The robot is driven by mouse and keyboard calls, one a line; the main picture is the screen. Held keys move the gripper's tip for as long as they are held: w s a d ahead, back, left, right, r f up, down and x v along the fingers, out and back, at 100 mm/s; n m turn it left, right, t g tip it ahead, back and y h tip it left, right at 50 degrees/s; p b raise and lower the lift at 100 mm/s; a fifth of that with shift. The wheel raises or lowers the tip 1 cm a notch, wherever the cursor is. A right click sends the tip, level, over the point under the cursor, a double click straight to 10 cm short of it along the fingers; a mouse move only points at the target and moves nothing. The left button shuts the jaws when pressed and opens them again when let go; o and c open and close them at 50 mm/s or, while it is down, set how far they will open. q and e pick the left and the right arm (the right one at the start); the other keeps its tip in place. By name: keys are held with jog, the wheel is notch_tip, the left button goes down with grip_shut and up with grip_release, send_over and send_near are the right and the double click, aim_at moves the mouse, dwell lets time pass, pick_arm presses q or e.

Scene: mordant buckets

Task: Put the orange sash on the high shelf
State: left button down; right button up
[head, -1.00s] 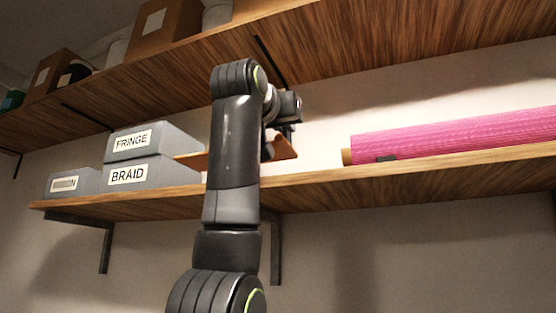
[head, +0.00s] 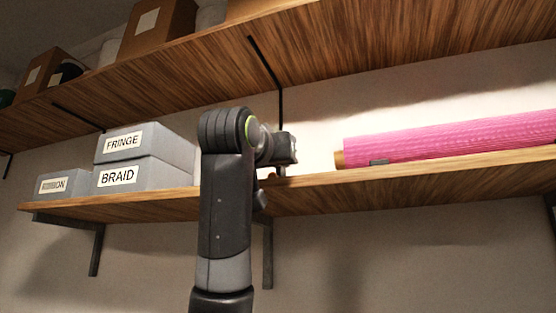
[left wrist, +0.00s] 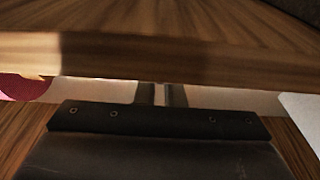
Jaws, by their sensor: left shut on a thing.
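The orange sash shows in the head view only as a small orange-brown patch (head: 272,176) beside my left arm, at the middle shelf's front edge. My left gripper (head: 286,152) is at that shelf, between the grey boxes and the pink roll. Its fingers are mostly hidden behind my own arm. In the left wrist view its two fingers (left wrist: 162,95) are close together, with a wooden board (left wrist: 160,50) across the picture just above them. The sash cannot be made out there. The upper shelf (head: 200,75) runs above. My right gripper is not in view.
Grey boxes labelled FRINGE (head: 123,142) and BRAID (head: 118,177) are stacked left, with a smaller box (head: 55,185) beside them. A pink roll (head: 450,140) lies on the right. Brown boxes (head: 160,25) stand on the upper shelf.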

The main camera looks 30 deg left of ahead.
pick_arm(q)
jog(key=shift+s+d, duration=0.1)
jog(key=shift+s, duration=0.05)
jog(key=c, duration=1.5)
grip_release()
jog(key=shift+c, duration=0.2)
jog(key=shift+r, duration=0.1)
jog(key=b+v, duration=0.7)
jog(key=v, duration=0.5)
